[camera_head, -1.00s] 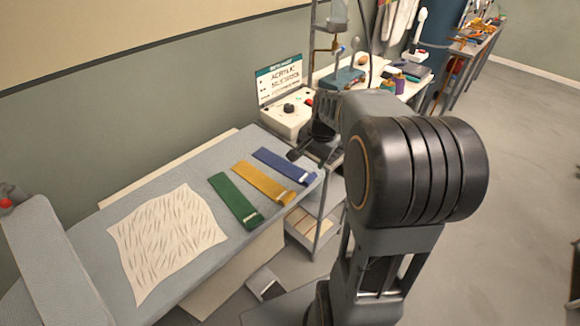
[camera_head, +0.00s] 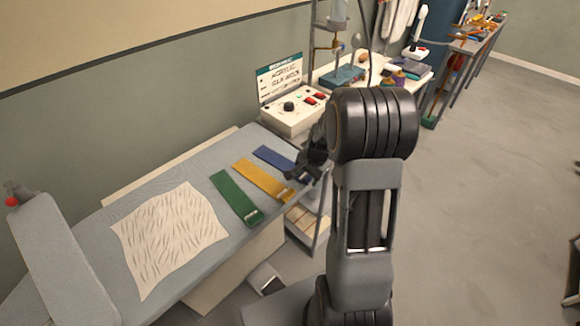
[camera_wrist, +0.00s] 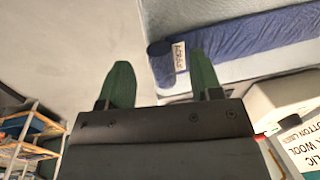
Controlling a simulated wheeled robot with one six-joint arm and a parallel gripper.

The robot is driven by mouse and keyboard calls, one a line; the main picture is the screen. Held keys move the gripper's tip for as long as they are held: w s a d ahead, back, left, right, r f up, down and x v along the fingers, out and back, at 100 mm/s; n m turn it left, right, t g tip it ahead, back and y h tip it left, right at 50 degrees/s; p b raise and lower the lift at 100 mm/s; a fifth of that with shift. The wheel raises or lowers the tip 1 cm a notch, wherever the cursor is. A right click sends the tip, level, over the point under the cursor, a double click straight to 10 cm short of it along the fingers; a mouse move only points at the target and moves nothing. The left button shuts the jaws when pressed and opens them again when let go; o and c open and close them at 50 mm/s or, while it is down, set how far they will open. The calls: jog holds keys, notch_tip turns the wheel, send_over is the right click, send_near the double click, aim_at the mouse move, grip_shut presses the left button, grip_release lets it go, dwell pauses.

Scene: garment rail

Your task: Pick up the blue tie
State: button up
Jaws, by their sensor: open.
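The blue tie (camera_head: 271,157) lies flat on the grey board, the rightmost of three ties in the head view. My gripper (camera_head: 300,172) is at its right end and hides that end there. In the wrist view the blue tie (camera_wrist: 235,48) runs in from the right, with a white label (camera_wrist: 180,55) near its end. My gripper (camera_wrist: 160,75) shows two dark green fingers, apart and with nothing held. The right fingertip overlaps the tie's lower edge in the picture; I cannot tell whether it touches.
A yellow tie (camera_head: 262,181) and a green tie (camera_head: 235,197) lie beside the blue one on the board (camera_head: 90,240). A patterned cloth (camera_head: 168,235) lies farther left. A control box with a sign (camera_head: 290,115) stands behind the board's end. Open floor is at right.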

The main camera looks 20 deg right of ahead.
jog(key=shift+w+a+f, duration=0.1)
jog(key=shift+w+f, duration=0.1)
jog(key=shift+f, duration=1.05)
jog(key=c, duration=1)
